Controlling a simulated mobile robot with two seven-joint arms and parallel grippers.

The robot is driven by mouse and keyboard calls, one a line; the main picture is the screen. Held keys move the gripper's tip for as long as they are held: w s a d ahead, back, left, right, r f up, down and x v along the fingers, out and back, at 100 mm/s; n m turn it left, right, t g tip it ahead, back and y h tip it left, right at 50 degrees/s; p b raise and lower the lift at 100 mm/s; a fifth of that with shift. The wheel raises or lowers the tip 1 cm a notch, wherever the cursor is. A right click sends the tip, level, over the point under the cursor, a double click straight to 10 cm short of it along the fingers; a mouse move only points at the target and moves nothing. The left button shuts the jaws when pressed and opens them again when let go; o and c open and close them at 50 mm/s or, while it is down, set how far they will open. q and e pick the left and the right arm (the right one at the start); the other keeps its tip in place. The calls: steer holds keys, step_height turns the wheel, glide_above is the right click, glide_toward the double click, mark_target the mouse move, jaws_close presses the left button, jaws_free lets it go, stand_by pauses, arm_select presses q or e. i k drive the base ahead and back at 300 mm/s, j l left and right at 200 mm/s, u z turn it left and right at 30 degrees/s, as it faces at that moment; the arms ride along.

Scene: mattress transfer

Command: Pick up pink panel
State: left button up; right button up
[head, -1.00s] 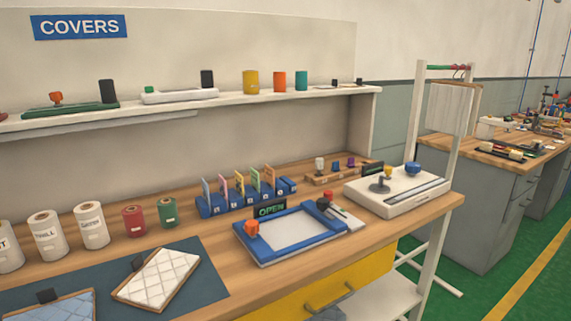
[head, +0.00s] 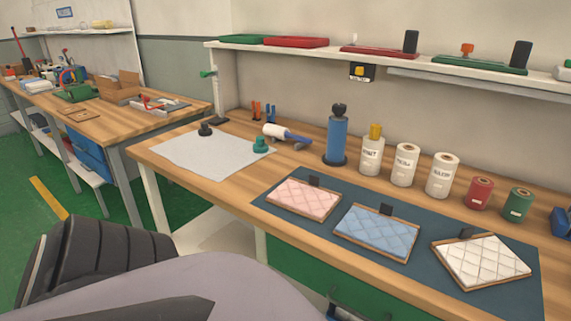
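The pink panel (head: 304,198) is a quilted pad with a brown edge and a small dark block at its back edge. It lies flat at the left end of the dark blue mat (head: 462,283) on the wooden bench. The blue quilted panel (head: 376,231) lies to its right, and the white quilted panel (head: 481,262) is farther right. Neither of my grippers shows in the head view. Parts of my own arm or body fill the lower left, in front of the bench.
A white sheet (head: 205,155) with dark and green knobs lies left of the mat. Behind the panels stand a blue cylinder (head: 337,138), white rolls (head: 404,164), and red (head: 479,193) and green rolls (head: 517,204). A shelf (head: 300,55) runs above. Another workbench (head: 150,122) stands left.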

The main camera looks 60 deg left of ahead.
mark_target(312, 201)
steer(key=u, duration=1.75)
